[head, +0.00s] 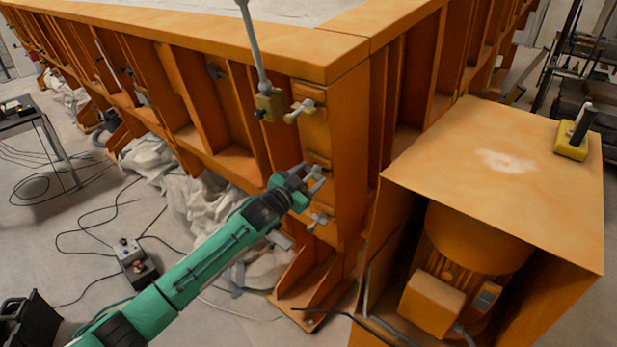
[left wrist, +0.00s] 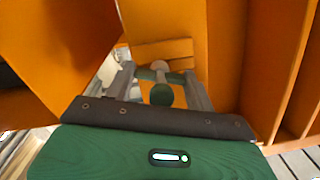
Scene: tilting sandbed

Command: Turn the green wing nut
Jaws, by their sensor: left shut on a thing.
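The green wing nut (left wrist: 161,94) shows in the left wrist view between my two grey fingers, with a rounded green part nearest the camera and a pale grey knob behind it. My left gripper (head: 313,178) is at the orange corner post in the head view, with its jaws closed on the wing nut. The left gripper also fills the lower part of the left wrist view (left wrist: 162,88). In the head view the fingers largely cover the nut. My right gripper is in neither view.
A yellowish wing-shaped fitting (head: 300,110) sits above the gripper, and a grey one (head: 318,222) below it. A yellow-green block with a rod (head: 268,103) is beside the upper fitting. An orange motor housing (head: 500,160) stands at the right. Cables lie on the floor.

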